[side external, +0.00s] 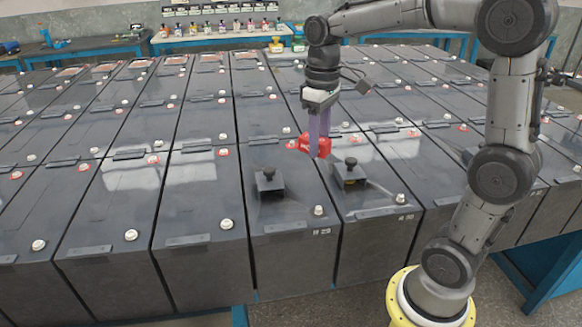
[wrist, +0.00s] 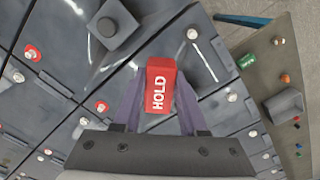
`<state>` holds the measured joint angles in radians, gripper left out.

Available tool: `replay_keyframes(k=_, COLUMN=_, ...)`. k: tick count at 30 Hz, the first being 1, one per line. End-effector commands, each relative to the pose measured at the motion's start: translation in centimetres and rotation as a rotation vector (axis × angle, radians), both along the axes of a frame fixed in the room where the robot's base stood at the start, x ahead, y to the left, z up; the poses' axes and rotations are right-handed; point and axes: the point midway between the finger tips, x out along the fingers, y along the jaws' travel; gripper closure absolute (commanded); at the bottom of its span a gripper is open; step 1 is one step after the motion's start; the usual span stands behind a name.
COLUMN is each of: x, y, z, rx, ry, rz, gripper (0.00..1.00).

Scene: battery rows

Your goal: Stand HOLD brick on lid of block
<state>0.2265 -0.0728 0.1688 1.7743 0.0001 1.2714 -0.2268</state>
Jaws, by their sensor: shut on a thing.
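The HOLD brick (side external: 324,148) is red with white lettering, which reads clearly in the wrist view (wrist: 160,85). My gripper (side external: 318,143) points down with its purple fingers on either side of the brick, shut on it; the wrist view shows the same grip (wrist: 161,98). The brick is over the dark block lids, behind the two front blocks that carry black knobbed pieces. Whether its underside touches a lid cannot be told. The front blocks (side external: 290,245) and (side external: 375,240) have small white number labels, too small to read surely.
Black knobbed pieces stand on the left (side external: 269,181) and right (side external: 350,173) front lids; one also shows in the wrist view (wrist: 106,25). White and red terminal caps stick up from the lids. A blue bench (side external: 225,38) with small items stands at the back.

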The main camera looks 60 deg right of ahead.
Motion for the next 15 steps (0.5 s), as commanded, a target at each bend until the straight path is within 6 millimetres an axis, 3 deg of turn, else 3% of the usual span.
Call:
replay_keyframes(k=4, x=3.3, y=-0.7, z=-1.6, rx=0.001, ry=0.004, rz=0.0, gripper=1.0)
replay_keyframes(k=9, x=5.5, y=-1.2, z=-4.6, rx=0.001, ry=0.004, rz=0.0, gripper=1.0)
replay_keyframes(k=15, x=6.8, y=-1.6, z=-6.2, rx=0.0, ry=0.0, rz=0.0, gripper=1.0)
